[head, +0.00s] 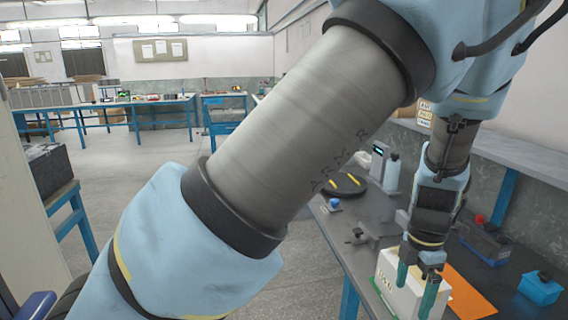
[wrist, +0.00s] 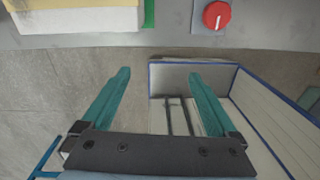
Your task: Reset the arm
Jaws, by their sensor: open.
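My gripper (head: 416,284) hangs from my arm at the right of the head view, over the dark workbench, with its two teal fingers apart. It is in front of a white box (head: 385,266) with dark lettering; I cannot tell whether they touch. In the wrist view my gripper (wrist: 160,76) is open, with nothing between its fingertips. Below the right finger there is a white-walled container with a blue rim (wrist: 195,62), holding a few dark bars. My large arm link crosses the middle of the head view and hides much of the room.
The dark workbench (head: 345,216) also carries an orange sheet (head: 464,296), a blue box (head: 541,287), a blue bin with a red item (head: 484,244) and a black disc (head: 344,185). A red knob (wrist: 216,15) shows in the wrist view. Open floor (head: 152,152) lies left.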

